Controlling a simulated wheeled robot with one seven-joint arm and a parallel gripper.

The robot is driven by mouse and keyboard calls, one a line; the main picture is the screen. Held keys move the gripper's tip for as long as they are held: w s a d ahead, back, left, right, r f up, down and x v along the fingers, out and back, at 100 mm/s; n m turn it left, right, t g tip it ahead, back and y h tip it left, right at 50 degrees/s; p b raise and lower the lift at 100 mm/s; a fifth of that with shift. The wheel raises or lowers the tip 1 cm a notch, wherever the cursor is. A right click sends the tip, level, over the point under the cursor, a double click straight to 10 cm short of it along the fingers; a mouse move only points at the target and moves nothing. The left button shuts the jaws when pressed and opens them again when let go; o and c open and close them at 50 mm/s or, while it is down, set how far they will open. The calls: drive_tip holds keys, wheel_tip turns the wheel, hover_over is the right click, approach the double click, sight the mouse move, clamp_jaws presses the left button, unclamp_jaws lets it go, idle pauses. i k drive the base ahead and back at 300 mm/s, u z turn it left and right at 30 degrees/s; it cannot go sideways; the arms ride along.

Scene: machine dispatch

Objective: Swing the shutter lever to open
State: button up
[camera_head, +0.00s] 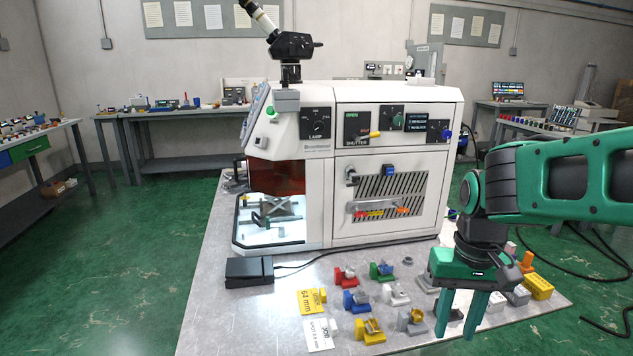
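The shutter lever (370,135) has a yellow handle and sits on a dark panel on the front of the white machine (390,103). The panel reads OPEN above and SHUTTER below. The handle lies nearly level, below the OPEN word. My gripper (456,322) hangs fingers down over the right front of the table, well below and to the right of the lever.
Several coloured fixtures (383,271), a yellow 64 mm card (311,302) and a black box (249,271) lie on the grey table (215,325) before the machine. A lamp knob (318,127) is left of the lever and a blue knob (445,136) right. The space before the lever looks clear.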

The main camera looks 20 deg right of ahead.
sight(373, 135)
drive_tip(key=z, duration=2)
drive_tip(key=i, duration=0.45)
drive_tip(key=u, duration=1.05)
